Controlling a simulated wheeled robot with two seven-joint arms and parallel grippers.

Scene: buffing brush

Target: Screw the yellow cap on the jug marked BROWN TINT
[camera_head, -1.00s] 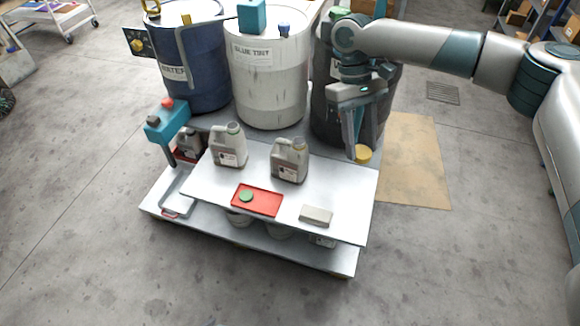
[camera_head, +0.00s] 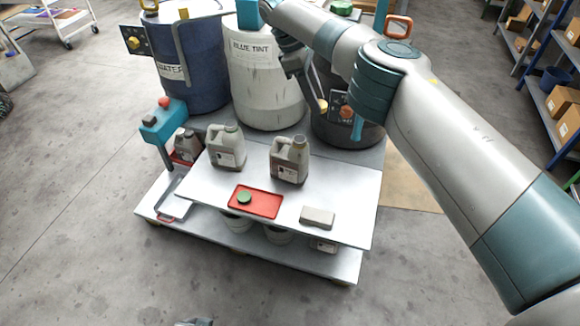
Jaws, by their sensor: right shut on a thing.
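The yellow cap (camera_head: 323,106) is held at the fingertips of my right gripper (camera_head: 317,98), which is shut on it. The gripper hangs in the air in front of the drums, above and behind the right-hand jug, apart from it. Two grey jugs stand upright on the steel table: the left jug (camera_head: 227,150) and the right jug (camera_head: 290,162), whose lower part looks brown. Their labels are too small to read, so I cannot tell which says BROWN TINT. My left gripper is not in view.
A red tray (camera_head: 268,205) with a green cap (camera_head: 244,197) lies on the table (camera_head: 345,185), beside a pale block (camera_head: 317,217). Behind stand the WATER drum (camera_head: 190,80), the BLUE TINT drum (camera_head: 258,90) and a dark drum (camera_head: 350,130). A teal device (camera_head: 163,125) stands left.

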